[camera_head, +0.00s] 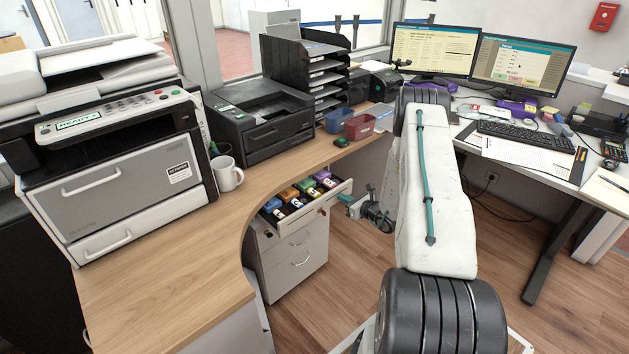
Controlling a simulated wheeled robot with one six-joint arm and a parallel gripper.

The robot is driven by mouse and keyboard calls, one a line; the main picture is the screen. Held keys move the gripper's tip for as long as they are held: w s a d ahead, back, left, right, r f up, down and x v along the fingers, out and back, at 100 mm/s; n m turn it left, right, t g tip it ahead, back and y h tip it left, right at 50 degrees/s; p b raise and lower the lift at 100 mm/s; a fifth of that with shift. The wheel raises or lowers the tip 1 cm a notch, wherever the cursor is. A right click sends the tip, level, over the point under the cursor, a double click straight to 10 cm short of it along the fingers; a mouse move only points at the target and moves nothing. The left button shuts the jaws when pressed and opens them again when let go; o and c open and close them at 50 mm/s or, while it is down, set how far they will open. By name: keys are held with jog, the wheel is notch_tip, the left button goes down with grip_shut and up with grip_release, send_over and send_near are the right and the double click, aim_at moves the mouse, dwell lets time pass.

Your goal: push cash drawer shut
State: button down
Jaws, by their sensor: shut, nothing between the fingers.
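The cash drawer (331,201) stands open under the counter top, pulled out toward the right. My gripper (347,204) is small in view, just right of the drawer's front face. It is shut and empty. Its tips are close to the drawer front; I cannot tell whether they touch it. My arm's pale link covers the area right of the gripper.
A wooden counter (165,265) curves around the drawer. A white mug (228,174), a black printer (262,120) and a large copier (110,165) stand on it. A white desk (545,165) with monitors is at right. Wooden floor is open below.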

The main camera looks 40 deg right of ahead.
aim_at(337, 193)
jog(key=r+x, duration=0.1)
jog(key=x, duration=0.4)
jog(key=r+x, duration=0.1)
jog(key=x, duration=0.3)
jog(key=r+x, duration=0.1)
jog(key=x, duration=0.4)
jog(key=shift+w, duration=0.65)
jog(key=shift+w+r, duration=0.25)
jog(key=shift+r, duration=0.15)
jog(key=shift+w+a, duration=0.1)
jog(key=shift+s+f, duration=0.3)
jog(key=shift+s, duration=0.15)
jog(key=f+v, duration=0.1)
jog(key=v, duration=0.6)
jog(key=f+v, duration=0.1)
jog(key=v, duration=0.2)
jog(key=shift+s+f, duration=0.25)
jog(key=shift+s, duration=0.35)
